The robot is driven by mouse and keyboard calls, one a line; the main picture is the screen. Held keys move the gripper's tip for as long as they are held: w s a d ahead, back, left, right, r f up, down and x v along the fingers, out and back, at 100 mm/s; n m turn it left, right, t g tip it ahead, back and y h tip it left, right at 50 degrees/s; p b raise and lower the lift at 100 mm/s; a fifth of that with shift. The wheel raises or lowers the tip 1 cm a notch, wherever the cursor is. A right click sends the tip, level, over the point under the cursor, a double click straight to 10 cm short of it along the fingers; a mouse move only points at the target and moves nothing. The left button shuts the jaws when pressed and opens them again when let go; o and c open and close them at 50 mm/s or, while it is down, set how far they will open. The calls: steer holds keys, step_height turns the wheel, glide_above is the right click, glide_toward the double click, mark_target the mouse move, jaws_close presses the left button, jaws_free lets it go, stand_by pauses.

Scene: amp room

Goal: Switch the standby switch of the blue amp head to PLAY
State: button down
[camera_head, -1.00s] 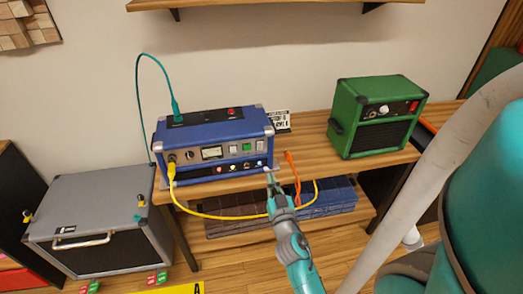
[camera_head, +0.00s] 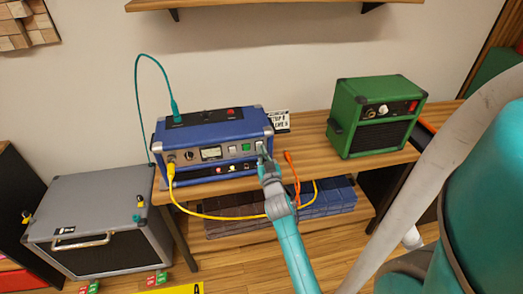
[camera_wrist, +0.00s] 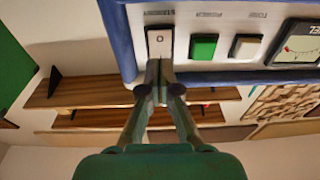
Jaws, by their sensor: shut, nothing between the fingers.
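The blue amp head (camera_head: 215,130) stands on the wooden shelf. In the wrist view its pale front panel (camera_wrist: 270,75) shows a white rocker marked O (camera_wrist: 160,38), a green button (camera_wrist: 204,47), a white button (camera_wrist: 246,47) and a meter (camera_wrist: 300,44). In the head view my gripper (camera_head: 262,155) covers the panel's right end.
A yellow cable (camera_head: 225,217) and an orange cable (camera_head: 294,178) hang near my arm. A green amp (camera_head: 350,105) stands to the right on the shelf (camera_head: 305,152). A grey cabinet (camera_head: 95,205) stands on the floor at left.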

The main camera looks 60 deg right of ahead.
steer(key=shift+w+d, duration=0.35)
steer(key=shift+d, duration=0.1)
steer(key=shift+r, duration=0.1)
steer(key=shift+w+d+r, duration=0.1)
steer(key=shift+w+d, duration=0.1)
steer(key=shift+a, duration=0.1)
